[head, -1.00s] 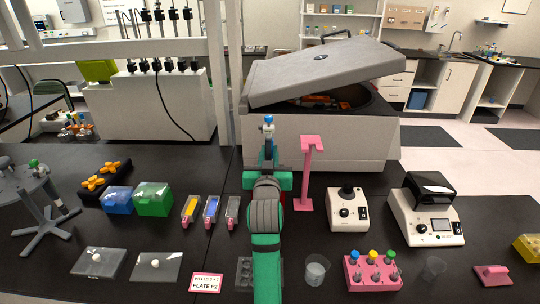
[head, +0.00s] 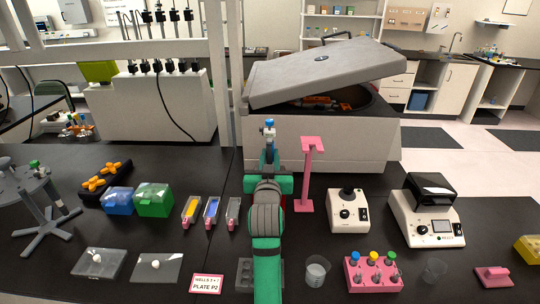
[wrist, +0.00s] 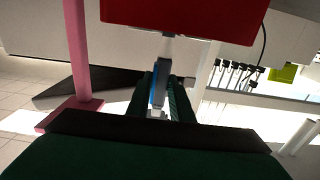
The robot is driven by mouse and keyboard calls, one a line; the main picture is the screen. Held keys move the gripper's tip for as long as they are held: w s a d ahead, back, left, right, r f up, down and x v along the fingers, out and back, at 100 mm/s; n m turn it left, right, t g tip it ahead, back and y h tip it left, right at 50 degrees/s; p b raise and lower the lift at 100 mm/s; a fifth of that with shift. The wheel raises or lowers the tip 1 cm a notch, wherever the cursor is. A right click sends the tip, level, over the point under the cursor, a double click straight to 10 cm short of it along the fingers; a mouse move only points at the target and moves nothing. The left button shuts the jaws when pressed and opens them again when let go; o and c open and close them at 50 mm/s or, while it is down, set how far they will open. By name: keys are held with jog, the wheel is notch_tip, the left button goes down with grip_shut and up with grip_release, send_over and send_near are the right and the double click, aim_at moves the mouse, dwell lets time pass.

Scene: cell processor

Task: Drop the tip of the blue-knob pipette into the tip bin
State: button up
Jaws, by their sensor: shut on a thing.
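My gripper (head: 269,160) is shut on the blue-knob pipette (head: 269,130) and holds it upright above the bench, in front of the grey centrifuge. In the wrist view, which looks upside down, the pipette (wrist: 158,85) is between my green fingers (wrist: 162,90). Its narrow lower end points toward a red box (wrist: 180,20), which I take to be the tip bin. The lower end meets the box's edge in the picture; I cannot tell whether it is inside or in front. In the head view my arm hides nearly all of the box and the pipette's lower end.
A pink stand (head: 307,175) rises close to the right of my gripper. The open-lidded centrifuge (head: 330,138) stands behind. Colored reservoirs (head: 211,210) lie to the left. A pink rack (head: 373,274) with several knobbed items and a clear cup (head: 317,270) stand at the front right.

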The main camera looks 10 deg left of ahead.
jog(key=shift+s+d, duration=0.25)
jog(key=shift+s, duration=1.05)
jog(key=shift+s+d, duration=0.25)
jog(key=shift+s, duration=1)
